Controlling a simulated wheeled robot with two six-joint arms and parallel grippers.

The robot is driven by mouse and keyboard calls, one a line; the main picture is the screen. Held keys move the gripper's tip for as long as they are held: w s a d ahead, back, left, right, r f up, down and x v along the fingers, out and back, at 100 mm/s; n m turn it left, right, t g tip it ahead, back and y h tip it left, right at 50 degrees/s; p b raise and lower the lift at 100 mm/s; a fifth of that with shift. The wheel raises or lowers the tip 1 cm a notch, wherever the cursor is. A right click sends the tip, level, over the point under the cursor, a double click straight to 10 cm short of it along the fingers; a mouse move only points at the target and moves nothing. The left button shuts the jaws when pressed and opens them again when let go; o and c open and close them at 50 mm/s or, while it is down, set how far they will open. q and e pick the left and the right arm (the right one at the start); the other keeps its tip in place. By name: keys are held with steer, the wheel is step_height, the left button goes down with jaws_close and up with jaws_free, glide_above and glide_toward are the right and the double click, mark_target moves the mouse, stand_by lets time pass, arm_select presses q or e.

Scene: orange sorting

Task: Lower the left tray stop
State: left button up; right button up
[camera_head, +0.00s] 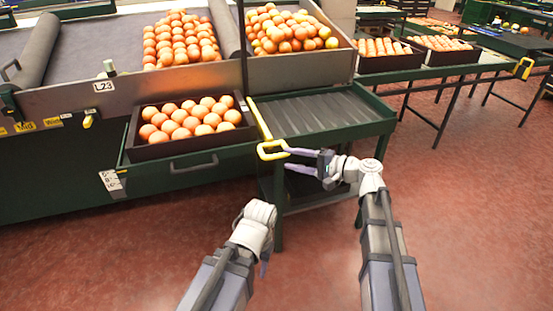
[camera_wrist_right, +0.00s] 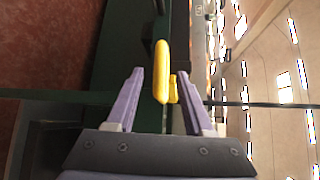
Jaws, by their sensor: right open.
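The yellow tray stop (camera_head: 262,122) runs along the left edge of the grey roller shelf, beside the tray of oranges. Its loop handle (camera_head: 272,150) is at the front corner. My right gripper (camera_head: 287,160) is open at this handle, its purple fingers pointing left. In the right wrist view, the yellow handle (camera_wrist_right: 161,70) shows between the spread fingers of the gripper (camera_wrist_right: 158,88); I cannot tell whether they touch it. My left gripper (camera_head: 264,265) points down near the front, mostly hidden behind its own wrist.
A dark tray (camera_head: 190,165) of oranges sits on the green shelf left of the stop. The grey roller shelf (camera_head: 320,112) is empty. Crates of oranges stand behind. Another yellow stop (camera_head: 525,68) is on the far right bench.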

mark_target(280, 157)
steer(key=x, duration=0.5)
steer(key=shift+w+a+b, duration=0.15)
steer(key=shift+a+b, duration=0.15)
jaws_close()
steer(key=shift+f, duration=0.1)
stand_by(1.1)
